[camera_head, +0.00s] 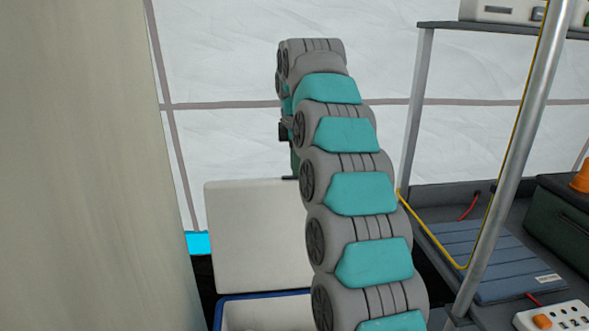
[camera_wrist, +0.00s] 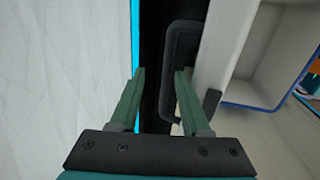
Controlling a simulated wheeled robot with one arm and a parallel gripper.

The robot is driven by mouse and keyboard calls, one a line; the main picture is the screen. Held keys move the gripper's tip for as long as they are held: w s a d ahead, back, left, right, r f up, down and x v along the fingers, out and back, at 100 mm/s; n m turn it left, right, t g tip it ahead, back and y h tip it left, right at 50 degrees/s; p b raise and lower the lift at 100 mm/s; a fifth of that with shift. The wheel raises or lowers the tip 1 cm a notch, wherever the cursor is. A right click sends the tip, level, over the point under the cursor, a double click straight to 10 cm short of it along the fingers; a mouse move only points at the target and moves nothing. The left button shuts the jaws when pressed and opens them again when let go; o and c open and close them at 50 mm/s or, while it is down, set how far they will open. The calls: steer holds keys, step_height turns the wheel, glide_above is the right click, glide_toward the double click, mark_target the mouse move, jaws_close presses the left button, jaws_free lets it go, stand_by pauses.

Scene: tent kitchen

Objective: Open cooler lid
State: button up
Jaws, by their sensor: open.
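The cooler (camera_head: 265,318) is at the bottom of the head view, a white box with a blue rim, partly hidden by my arm. Its white lid (camera_head: 255,235) stands raised, about upright, behind the open box. In the wrist view the lid (camera_wrist: 221,45) is seen from near its edge, with a dark frame-like part beside it. The cooler's hollow white inside and blue rim (camera_wrist: 262,107) show at the right. My gripper (camera_wrist: 160,72) is open and empty, its right finger close to the dark frame; contact cannot be told. In the head view my arm hides the fingers.
A pale wall or panel (camera_head: 85,165) fills the left of the head view. A dark shelf unit with a metal pole (camera_head: 512,150), a blue ribbed panel (camera_head: 485,262) and a power strip (camera_head: 555,317) stands at the right. The white tent wall (camera_head: 225,130) is behind.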

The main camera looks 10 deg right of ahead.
steer(key=s+r+b, duration=0.1)
steer(key=s+b, duration=0.1)
steer(key=s, duration=1.3)
steer(key=shift+s+d+r, duration=0.15)
steer(key=shift+d, duration=0.25)
steer(key=w+r+p, duration=0.2)
steer(key=w+r, duration=0.3)
steer(key=w, duration=0.2)
steer(key=shift+w+d, duration=0.15)
steer(key=shift+w, duration=0.05)
stand_by(0.7)
steer(key=shift+r, duration=0.1)
steer(key=shift+s, duration=0.1)
